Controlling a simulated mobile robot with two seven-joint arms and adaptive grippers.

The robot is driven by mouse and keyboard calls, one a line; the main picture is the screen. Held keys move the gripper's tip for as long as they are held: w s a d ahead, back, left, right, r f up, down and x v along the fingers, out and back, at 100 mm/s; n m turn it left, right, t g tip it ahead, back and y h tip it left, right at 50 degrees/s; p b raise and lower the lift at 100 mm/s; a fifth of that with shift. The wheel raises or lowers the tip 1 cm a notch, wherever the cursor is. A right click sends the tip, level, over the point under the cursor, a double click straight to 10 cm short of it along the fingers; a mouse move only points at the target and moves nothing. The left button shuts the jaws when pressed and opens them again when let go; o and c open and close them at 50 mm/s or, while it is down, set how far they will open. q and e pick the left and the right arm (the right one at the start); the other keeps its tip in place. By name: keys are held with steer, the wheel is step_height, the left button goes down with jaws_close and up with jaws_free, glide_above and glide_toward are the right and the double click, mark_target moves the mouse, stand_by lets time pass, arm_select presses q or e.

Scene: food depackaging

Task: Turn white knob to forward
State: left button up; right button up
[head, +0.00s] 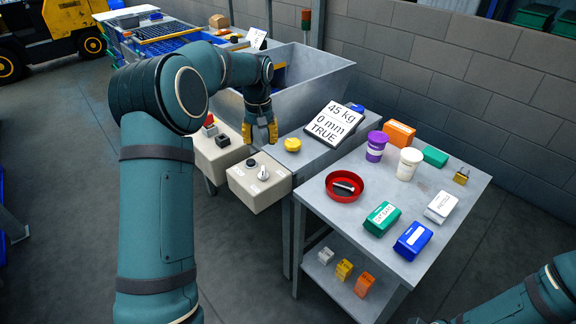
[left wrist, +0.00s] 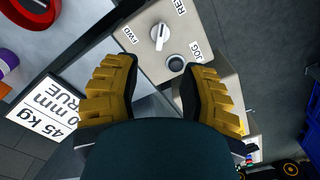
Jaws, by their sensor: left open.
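The white knob (head: 263,173) is on top of a beige control box (head: 258,193), right of a black button (head: 251,162). In the left wrist view the knob (left wrist: 159,36) has a raised bar running roughly up and down the picture, between the FWD label (left wrist: 129,36) and the REV label (left wrist: 180,6). I cannot tell which end of the bar is the pointer. My left gripper (head: 260,132) points down above the box, with yellow fingers apart and empty. In the wrist view its fingers (left wrist: 160,66) are spread either side of the black button, short of the knob. My right gripper is not in view.
A second box (head: 215,155) with a red button stands left of the control box. A yellow button (head: 292,144) and a display (head: 334,124) are on the metal machine. A table (head: 330,215) at right holds several packages, jars and a red bowl (head: 344,186).

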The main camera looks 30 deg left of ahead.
mark_target(263, 174)
arm_select(q)
step_height(263, 174, down, 14)
steer(key=b, duration=0.3)
steer(key=shift+s+a+r, duration=0.1)
steer(key=shift+s+r, duration=0.05)
jaws_close()
